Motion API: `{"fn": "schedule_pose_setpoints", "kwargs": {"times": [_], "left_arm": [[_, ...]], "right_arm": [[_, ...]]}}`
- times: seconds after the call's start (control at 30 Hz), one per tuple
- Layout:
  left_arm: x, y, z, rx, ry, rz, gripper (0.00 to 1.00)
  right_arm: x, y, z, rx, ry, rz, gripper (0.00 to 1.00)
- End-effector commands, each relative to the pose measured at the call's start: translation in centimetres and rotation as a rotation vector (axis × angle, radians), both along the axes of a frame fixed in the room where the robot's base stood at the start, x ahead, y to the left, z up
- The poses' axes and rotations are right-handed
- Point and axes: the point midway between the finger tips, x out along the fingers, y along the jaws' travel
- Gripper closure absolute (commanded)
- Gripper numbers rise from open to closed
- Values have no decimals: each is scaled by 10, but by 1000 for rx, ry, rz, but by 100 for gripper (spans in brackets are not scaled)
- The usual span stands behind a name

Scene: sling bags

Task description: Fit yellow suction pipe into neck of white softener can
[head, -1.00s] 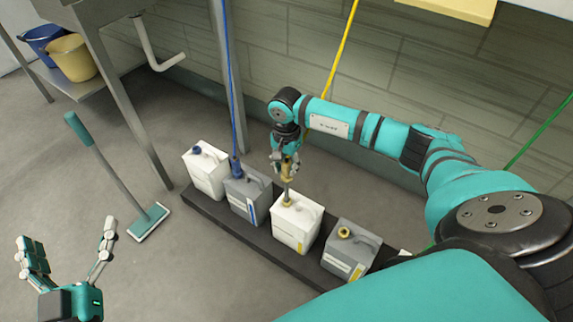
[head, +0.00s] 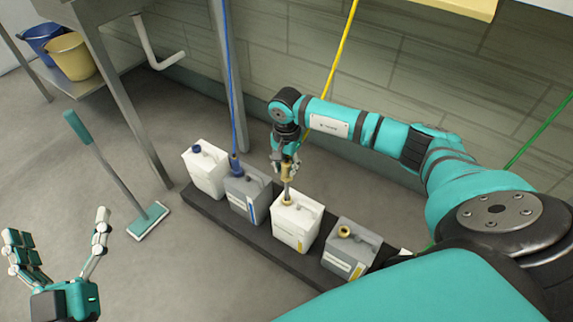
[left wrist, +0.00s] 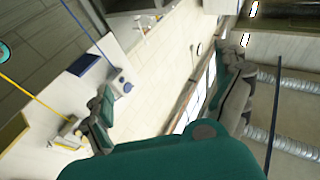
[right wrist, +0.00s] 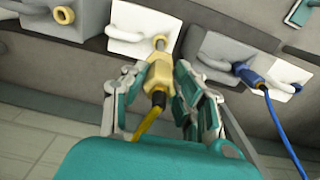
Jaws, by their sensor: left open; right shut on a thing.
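The white softener can (head: 296,230) has a yellow label and stands third from the left in a row of cans. Its yellow-rimmed neck (head: 287,201) faces up. My right gripper (head: 286,166) is shut on the yellow head of the suction pipe (head: 288,176), directly above that neck. The grey shaft reaches down to the neck; its lower end is hidden there, so I cannot tell how deep it sits. In the right wrist view the yellow pipe head (right wrist: 158,76) is between the fingers, by the white can (right wrist: 140,22). My left gripper (head: 60,245) is open and empty.
A grey can (head: 349,250) with a yellow neck stands to the right. A grey can (head: 246,195) with a blue pipe and a white can (head: 204,172) stand to the left. All share a dark low plinth (head: 268,245).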

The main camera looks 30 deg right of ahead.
Motion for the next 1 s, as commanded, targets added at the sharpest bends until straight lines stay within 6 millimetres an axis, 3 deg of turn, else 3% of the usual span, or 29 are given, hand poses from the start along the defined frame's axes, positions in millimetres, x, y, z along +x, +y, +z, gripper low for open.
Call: {"fn": "schedule_pose_setpoints", "kwargs": {"times": [1.0], "left_arm": [[-9,-1,23,-40,-141,-8,0]], "right_arm": [[0,0,-8,0,-1,0,100]]}}
